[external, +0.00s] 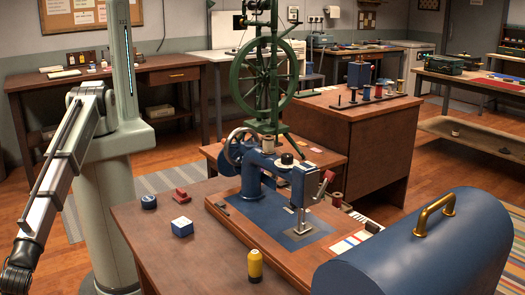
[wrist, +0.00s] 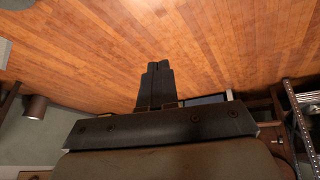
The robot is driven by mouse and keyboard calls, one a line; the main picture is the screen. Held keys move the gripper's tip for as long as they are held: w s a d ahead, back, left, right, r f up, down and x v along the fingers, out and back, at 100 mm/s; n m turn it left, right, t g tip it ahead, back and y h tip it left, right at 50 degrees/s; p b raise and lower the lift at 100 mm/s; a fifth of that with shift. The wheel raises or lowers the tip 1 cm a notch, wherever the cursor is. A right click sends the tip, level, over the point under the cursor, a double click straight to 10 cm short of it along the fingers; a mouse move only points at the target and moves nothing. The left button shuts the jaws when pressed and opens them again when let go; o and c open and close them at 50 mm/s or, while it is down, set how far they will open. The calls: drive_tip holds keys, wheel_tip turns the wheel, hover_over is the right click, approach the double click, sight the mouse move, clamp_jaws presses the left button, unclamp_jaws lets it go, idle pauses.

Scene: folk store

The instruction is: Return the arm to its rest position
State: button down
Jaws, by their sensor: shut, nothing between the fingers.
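My gripper (wrist: 157,68) shows in the wrist view with its two dark fingers together, shut and empty. Behind the fingers the wrist view shows mostly wooden floor, so the gripper is away from the work table. In the external view my arm (external: 62,165) hangs down at the left edge, beside the pale column. Its lower end is a dark joint at the bottom left corner, and the gripper itself is out of that frame.
The wooden table (external: 190,262) right of my arm holds a blue sewing machine (external: 262,165), a yellow thread spool (external: 255,266), a blue-and-white box (external: 182,227) and a red item (external: 181,196). A large blue cover (external: 410,250) with a brass handle fills the lower right.

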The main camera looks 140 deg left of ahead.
drive_tip(key=s+a+f+n+y, duration=0.2)
drive_tip(key=s+a+f+n, duration=0.3)
drive_tip(key=a, duration=0.5)
drive_tip(key=s+a+f+n+y, duration=0.1)
drive_tip(key=s+a+f+n, duration=0.2)
drive_tip(key=s+a+f, duration=0.55)
drive_tip(key=s+a+f+n+y, duration=0.25)
drive_tip(key=s+a+n, duration=0.2)
drive_tip(key=a, duration=0.75)
drive_tip(key=s+a+r+n+g+h, duration=0.1)
drive_tip(key=s+a+r+n, duration=0.1)
drive_tip(key=s+a+n, duration=0.3)
drive_tip(key=s+a+r+n+g, duration=0.2)
drive_tip(key=s+a+n, duration=0.3)
drive_tip(key=s, duration=0.7)
drive_tip(key=shift+a+g+h, duration=0.3)
drive_tip(key=shift+a+h, duration=0.05)
drive_tip(key=shift+a, duration=0.7)
